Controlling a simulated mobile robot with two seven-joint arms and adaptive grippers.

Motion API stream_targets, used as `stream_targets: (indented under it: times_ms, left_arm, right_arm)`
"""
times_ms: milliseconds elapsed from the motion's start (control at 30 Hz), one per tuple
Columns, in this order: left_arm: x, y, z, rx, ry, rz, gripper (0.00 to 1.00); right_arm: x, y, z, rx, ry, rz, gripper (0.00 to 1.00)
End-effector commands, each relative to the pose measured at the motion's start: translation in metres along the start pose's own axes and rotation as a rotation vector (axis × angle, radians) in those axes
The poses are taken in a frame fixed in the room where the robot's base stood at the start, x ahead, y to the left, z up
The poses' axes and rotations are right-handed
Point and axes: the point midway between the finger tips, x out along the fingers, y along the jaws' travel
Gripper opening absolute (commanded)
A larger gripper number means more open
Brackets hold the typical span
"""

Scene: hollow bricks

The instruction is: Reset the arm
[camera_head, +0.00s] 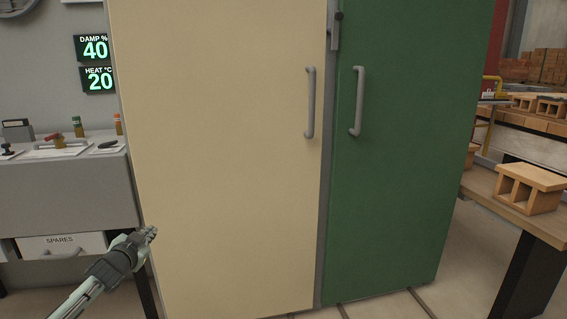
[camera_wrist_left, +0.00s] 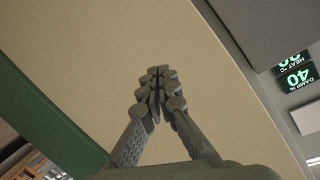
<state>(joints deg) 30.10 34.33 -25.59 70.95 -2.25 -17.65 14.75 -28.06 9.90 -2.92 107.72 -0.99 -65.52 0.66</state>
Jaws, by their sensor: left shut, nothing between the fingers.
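My left gripper (camera_head: 150,233) is low at the left in the head view, in front of the lower left edge of the cream door (camera_head: 220,150). In the left wrist view the fingers of my left gripper (camera_wrist_left: 157,84) are together at the tips, with nothing between them. The cream door (camera_wrist_left: 150,40) fills most of that view behind the fingers. I cannot tell whether the gripper touches the door. My right gripper is in neither view.
A green door (camera_head: 400,150) stands right of the cream one; both are closed and have grey handles. A grey bench with a SPARES drawer (camera_head: 60,246) is at the left. At the right a wooden table (camera_head: 510,213) bears a hollow brick (camera_head: 528,187). Floor shows between.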

Motion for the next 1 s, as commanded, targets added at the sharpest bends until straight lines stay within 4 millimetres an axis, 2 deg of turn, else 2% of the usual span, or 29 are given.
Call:
stream_targets:
  times_ms: [33,167,267,400,500,600,700,967,1000]
  left_arm:
    - [-0.010,0.007,0.022,0.002,-0.043,0.003,0.00]
    - [-0.042,0.031,0.083,0.011,-0.174,0.020,0.00]
    - [-0.079,0.051,0.137,0.025,-0.298,0.038,0.00]
    - [-0.149,0.075,0.213,0.057,-0.495,0.068,0.00]
    - [-0.203,0.085,0.256,0.084,-0.626,0.091,0.00]
    - [-0.249,0.090,0.287,0.110,-0.733,0.110,0.00]
    - [-0.289,0.093,0.309,0.134,-0.822,0.127,0.00]
    - [-0.383,0.094,0.347,0.192,-1.018,0.170,0.00]
    - [-0.386,0.108,0.348,0.161,-1.023,0.182,0.00]
  right_arm:
    - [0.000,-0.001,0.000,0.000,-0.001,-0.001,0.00]
    - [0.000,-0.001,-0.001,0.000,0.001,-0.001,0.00]
    - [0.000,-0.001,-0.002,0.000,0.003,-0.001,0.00]
    - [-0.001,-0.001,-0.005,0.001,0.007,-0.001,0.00]
    - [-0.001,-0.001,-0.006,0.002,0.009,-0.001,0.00]
    - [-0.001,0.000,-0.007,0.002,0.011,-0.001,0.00]
    - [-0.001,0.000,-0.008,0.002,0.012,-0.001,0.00]
    - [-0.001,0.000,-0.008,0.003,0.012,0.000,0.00]
    - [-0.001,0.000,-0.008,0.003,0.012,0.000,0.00]
